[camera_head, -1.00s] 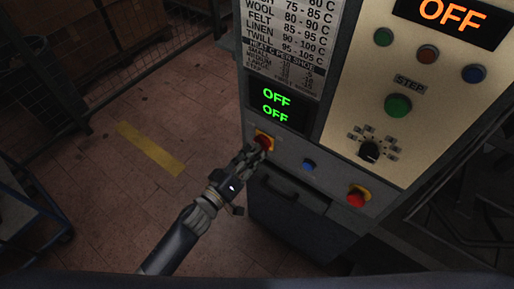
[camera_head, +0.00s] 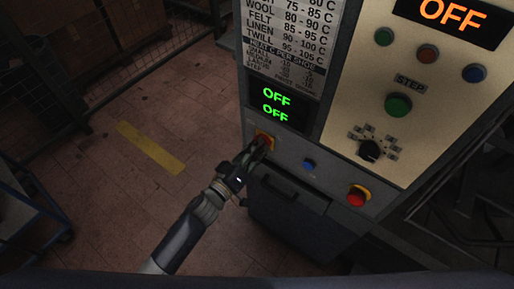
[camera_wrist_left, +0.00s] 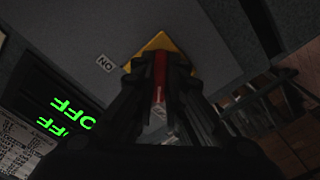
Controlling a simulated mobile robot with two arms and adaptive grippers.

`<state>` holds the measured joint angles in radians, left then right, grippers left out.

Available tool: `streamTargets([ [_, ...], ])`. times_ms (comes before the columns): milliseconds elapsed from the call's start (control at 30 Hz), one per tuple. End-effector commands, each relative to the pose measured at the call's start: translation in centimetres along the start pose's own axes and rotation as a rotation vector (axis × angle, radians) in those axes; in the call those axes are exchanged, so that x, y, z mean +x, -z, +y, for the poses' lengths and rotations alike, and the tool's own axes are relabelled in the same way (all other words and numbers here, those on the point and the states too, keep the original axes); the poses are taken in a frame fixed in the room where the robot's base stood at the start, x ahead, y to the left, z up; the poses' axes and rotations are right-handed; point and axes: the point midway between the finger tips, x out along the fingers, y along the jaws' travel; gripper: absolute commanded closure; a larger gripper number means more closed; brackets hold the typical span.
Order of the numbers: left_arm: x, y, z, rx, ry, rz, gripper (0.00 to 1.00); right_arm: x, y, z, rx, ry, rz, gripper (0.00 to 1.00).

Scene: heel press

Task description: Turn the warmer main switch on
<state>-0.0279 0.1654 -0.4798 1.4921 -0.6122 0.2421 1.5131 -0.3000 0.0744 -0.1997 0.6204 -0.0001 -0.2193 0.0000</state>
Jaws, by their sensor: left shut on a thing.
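The warmer main switch (camera_head: 263,137) is a red rotary switch on a yellow plate, low on the left of the machine's front. In the left wrist view its red handle (camera_wrist_left: 159,72) stands between my fingers, with the yellow plate (camera_wrist_left: 163,41) behind. My left gripper (camera_head: 253,152) is shut on this red handle and hides part of it. A label reading "ON" (camera_wrist_left: 105,64) is beside the switch. The green display (camera_head: 276,105) above it reads OFF on both lines. My right gripper is not in view.
A blue button (camera_head: 309,165) and a red emergency button on yellow (camera_head: 357,197) are to the right of the switch. A drawer with a dark handle (camera_head: 281,189) is just below.

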Motion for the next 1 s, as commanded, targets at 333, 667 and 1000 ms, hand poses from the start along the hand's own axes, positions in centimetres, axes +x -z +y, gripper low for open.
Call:
streamTargets([
  [333, -0.02, 0.03, -0.05, 0.14, 0.001, -0.001, 1.0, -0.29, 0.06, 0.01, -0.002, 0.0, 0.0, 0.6],
  [667, -0.01, 0.04, -0.09, 0.435, 0.001, -0.001, 1.0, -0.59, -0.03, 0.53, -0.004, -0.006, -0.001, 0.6],
  [1000, -0.02, 0.04, -0.18, 0.759, 0.001, 0.0, 1.0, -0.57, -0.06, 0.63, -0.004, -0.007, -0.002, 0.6],
])
